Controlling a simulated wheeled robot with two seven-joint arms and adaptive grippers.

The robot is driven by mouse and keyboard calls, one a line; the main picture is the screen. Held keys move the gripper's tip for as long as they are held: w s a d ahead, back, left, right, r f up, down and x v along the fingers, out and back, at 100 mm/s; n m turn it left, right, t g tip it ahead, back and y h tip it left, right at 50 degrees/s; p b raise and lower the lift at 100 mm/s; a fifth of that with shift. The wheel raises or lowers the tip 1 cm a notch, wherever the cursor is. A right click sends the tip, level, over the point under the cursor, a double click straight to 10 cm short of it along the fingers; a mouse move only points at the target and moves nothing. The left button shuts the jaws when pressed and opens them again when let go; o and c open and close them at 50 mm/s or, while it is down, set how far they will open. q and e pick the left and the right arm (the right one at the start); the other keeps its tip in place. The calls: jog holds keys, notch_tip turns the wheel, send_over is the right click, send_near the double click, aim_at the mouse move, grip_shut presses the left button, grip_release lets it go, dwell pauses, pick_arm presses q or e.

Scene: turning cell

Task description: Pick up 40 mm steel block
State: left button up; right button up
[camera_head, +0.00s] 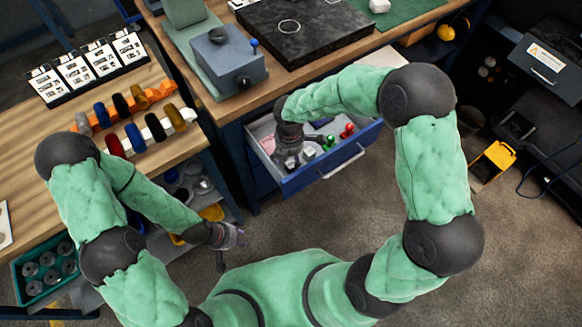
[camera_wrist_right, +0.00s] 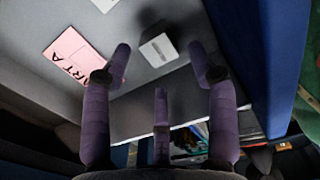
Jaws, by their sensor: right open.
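A small light-grey block (camera_wrist_right: 158,51), which looks like the steel block, sits on the drawer floor in the right wrist view. My right gripper (camera_wrist_right: 160,66) is open, with its three fingers spread toward the block. The block shows between the two outer fingertips, and I see no finger closed on it. In the head view my right gripper (camera_head: 290,160) is inside the open blue drawer (camera_head: 330,172) and hides part of its contents; I cannot make out the block there. My left gripper (camera_head: 228,236) hangs beside the left bench, away from the drawer; its finger opening is unclear.
A pink card (camera_wrist_right: 75,56) lies beside the block. Red and green items (camera_head: 346,131) lie in the drawer's right part. The bench above the drawer carries a grey vise-like device (camera_head: 229,62) and a dark plate (camera_head: 300,28). The left bench holds colored rings (camera_head: 134,138).

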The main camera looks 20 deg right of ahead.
aim_at(290, 164)
notch_tip(290, 164, down, 4)
jog(key=shift+s+b, duration=0.1)
jog(key=shift+b, duration=0.85)
jog(key=shift+r, duration=0.1)
grip_shut()
